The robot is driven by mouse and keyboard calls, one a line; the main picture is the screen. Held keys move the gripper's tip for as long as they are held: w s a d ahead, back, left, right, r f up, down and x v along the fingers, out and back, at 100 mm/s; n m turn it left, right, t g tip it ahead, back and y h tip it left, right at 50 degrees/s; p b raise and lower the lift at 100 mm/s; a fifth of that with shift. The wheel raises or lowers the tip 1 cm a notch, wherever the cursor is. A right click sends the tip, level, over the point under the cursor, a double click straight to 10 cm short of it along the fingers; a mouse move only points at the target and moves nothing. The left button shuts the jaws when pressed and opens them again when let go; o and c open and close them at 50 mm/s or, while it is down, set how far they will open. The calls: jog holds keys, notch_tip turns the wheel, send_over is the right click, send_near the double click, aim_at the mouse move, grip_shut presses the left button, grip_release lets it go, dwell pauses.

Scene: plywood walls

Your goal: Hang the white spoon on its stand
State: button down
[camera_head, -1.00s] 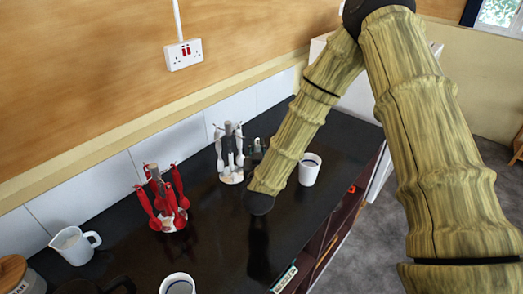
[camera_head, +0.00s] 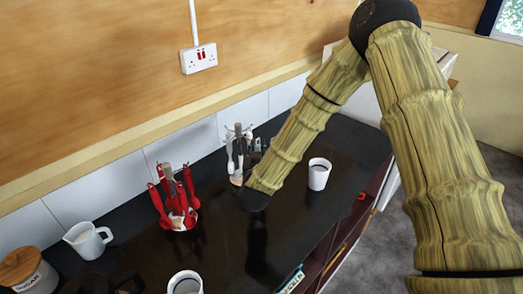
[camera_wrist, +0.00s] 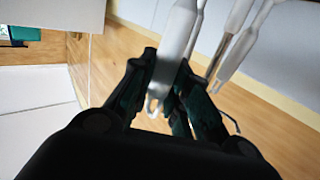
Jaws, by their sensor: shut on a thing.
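In the wrist view my gripper (camera_wrist: 164,84) is shut on a white utensil, which I take to be the white spoon (camera_wrist: 179,35). A small hook shows at the near end of its handle; its far end runs out of the picture. Other white utensils (camera_wrist: 241,48) hang close to its right. In the head view the white stand (camera_head: 238,128) stands upright on the dark counter with white utensils on it. My gripper (camera_head: 257,147) shows only as small dark parts at the stand's right side, mostly hidden behind my arm. I cannot tell whether the held spoon touches the stand.
A red utensil stand (camera_head: 187,188) is left of the white stand. A white mug (camera_head: 318,175) stands right of my arm, another mug (camera_head: 184,284) at the front. A white jug (camera_head: 87,240) and a lidded canister (camera_head: 27,270) are at left. The wall is close behind.

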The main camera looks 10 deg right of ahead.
jog(key=shift+w+a, duration=0.35)
jog(key=shift+a, duration=0.05)
jog(key=shift+w+a+f+b, duration=0.2)
jog(key=shift+b, duration=0.2)
jog(key=shift+a+f, duration=0.1)
jog(key=shift+f, duration=0.05)
jog(key=shift+w, duration=0.25)
jog(key=c, duration=1.3)
grip_release()
